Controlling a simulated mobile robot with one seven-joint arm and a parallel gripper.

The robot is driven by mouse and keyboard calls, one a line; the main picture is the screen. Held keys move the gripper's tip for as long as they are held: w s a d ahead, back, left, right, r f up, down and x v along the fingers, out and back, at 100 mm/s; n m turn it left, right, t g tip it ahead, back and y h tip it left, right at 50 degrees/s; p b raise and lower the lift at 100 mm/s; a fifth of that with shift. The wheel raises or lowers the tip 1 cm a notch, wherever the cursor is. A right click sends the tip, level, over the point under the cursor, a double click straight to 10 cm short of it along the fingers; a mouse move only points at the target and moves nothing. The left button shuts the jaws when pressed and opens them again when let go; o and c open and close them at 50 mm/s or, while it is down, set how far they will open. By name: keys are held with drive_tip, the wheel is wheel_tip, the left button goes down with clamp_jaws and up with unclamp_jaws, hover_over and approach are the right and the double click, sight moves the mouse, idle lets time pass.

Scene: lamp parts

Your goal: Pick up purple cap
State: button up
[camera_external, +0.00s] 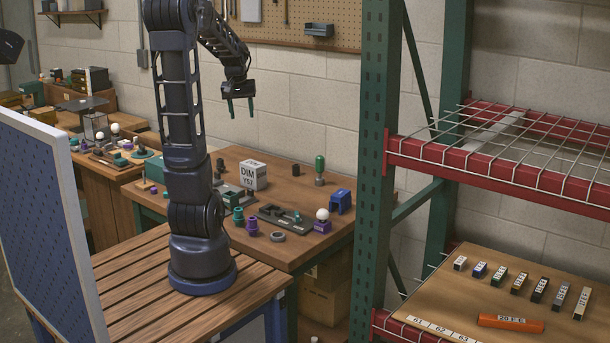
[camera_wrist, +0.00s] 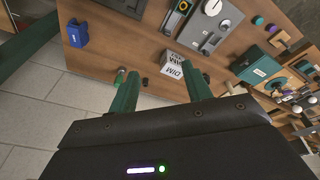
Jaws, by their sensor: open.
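A short purple piece (camera_external: 251,227), likely the purple cap, stands near the front edge of the wooden table in the external view, beside a teal piece (camera_external: 238,215). A small purple round piece (camera_wrist: 271,28) also shows at the upper right of the wrist view, near a green one (camera_wrist: 258,20); I cannot tell if it is the same piece. My gripper (camera_external: 240,107) is open and empty, high above the back of the table, fingers pointing down. Its green fingers (camera_wrist: 161,78) show in the wrist view, apart, with nothing between them.
A white labelled box (camera_external: 253,175), a dark tray (camera_external: 284,217), a grey ring (camera_external: 278,237), a green-handled tool (camera_external: 319,168) and a blue part (camera_external: 340,201) stand on the table. A green rack post (camera_external: 376,150) rises at the right. The air below my gripper is clear.

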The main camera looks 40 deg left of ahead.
drive_tip(key=w+a+f+n, duration=0.1)
drive_tip(key=a+f+n, duration=0.15)
drive_tip(key=a, duration=0.45)
drive_tip(key=w+a+f+n, duration=0.1)
drive_tip(key=a+f, duration=0.2)
drive_tip(key=a, duration=0.3)
drive_tip(key=n+g+h, duration=0.1)
drive_tip(key=n+g, duration=0.1)
drive_tip(key=n, duration=0.5)
hover_over(154, 188)
wheel_tip(154, 188, down, 20)
wheel_tip(154, 188, down, 10)
drive_tip(key=shift+f, duration=0.1)
drive_tip(key=c, duration=1)
